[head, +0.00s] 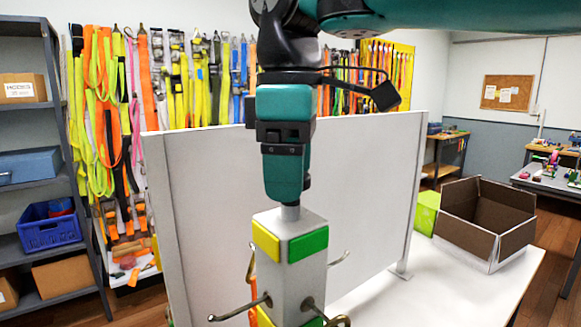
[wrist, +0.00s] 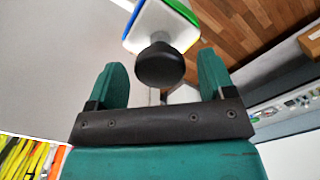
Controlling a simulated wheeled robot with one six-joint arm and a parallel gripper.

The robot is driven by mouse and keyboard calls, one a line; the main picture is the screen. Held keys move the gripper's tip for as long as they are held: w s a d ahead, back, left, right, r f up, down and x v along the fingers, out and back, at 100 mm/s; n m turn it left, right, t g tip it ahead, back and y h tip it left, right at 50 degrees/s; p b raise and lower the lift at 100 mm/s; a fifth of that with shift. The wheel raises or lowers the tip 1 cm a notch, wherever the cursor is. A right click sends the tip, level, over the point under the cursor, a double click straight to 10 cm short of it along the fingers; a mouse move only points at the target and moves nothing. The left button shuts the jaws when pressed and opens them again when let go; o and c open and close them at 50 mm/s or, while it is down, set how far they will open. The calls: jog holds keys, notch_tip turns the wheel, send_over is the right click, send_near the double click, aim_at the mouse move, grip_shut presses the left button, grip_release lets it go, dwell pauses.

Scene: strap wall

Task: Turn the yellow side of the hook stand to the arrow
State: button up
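The hook stand (head: 283,282) is an upright grey square post with metal hooks. In the head view, its yellow side faces front-left and its green side faces front-right. My gripper (head: 287,192) points down over its top. In the wrist view my gripper (wrist: 162,72) is open, one finger on each side of a black knob (wrist: 160,65), with gaps showing on both sides. The stand's top (wrist: 160,25) shows there with a blue edge and a green edge. The knob is hidden behind the fingers in the head view. I cannot see the arrow.
A white panel (head: 370,180) stands close behind the stand. An open cardboard box (head: 470,242) and a lime-green box (head: 425,212) are at the right of the white table (head: 440,295). The table between stand and boxes is clear. An orange strip (head: 253,290) shows beside the post.

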notch_tip(320, 180, up, 17)
jog(key=p, duration=1.7)
jog(key=shift+r, duration=0.2)
